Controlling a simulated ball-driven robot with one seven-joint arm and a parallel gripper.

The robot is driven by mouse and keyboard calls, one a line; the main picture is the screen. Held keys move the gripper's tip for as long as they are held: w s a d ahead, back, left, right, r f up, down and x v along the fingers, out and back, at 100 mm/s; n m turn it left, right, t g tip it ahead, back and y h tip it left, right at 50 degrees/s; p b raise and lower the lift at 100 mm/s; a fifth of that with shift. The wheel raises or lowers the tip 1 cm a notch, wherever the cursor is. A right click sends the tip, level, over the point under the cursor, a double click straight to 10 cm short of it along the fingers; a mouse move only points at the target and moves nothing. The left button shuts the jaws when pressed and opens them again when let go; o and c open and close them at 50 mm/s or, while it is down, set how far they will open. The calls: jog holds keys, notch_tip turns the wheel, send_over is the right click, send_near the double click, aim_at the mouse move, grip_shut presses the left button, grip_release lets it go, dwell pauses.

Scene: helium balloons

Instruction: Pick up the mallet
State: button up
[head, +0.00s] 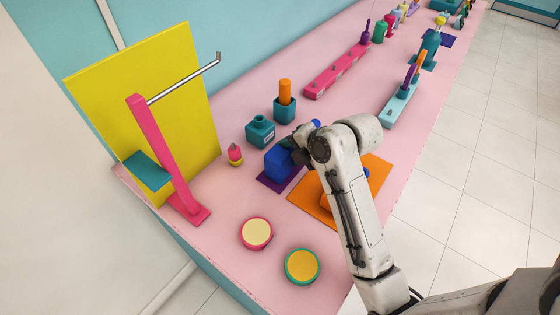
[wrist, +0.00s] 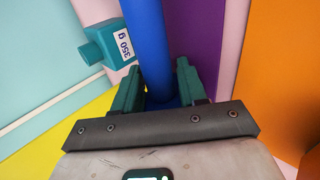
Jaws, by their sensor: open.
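A blue object, which I take to be the mallet (head: 278,163), has a blocky blue head on a purple mat (head: 264,181). My wrist and gripper hide part of it in the head view. In the wrist view a straight blue bar, apparently its handle (wrist: 148,30), runs up between the two green fingers. My gripper (wrist: 157,80) is open with the bar between its fingers, and I cannot tell whether either finger touches it. In the head view my gripper (head: 297,148) is right beside the blue block, mostly hidden by my wrist.
A teal weight marked 350 g (wrist: 103,47) stands close to the left finger. An orange mat (head: 310,200) lies to the right. A teal cup holding an orange rod (head: 285,95) stands behind. Two round pads (head: 256,233) (head: 302,266) lie in front. A pink post (head: 165,155) stands left.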

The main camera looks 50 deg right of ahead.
jog(key=shift+w+f, duration=0.1)
jog(key=shift+w, duration=0.05)
grip_shut()
dwell(1.4)
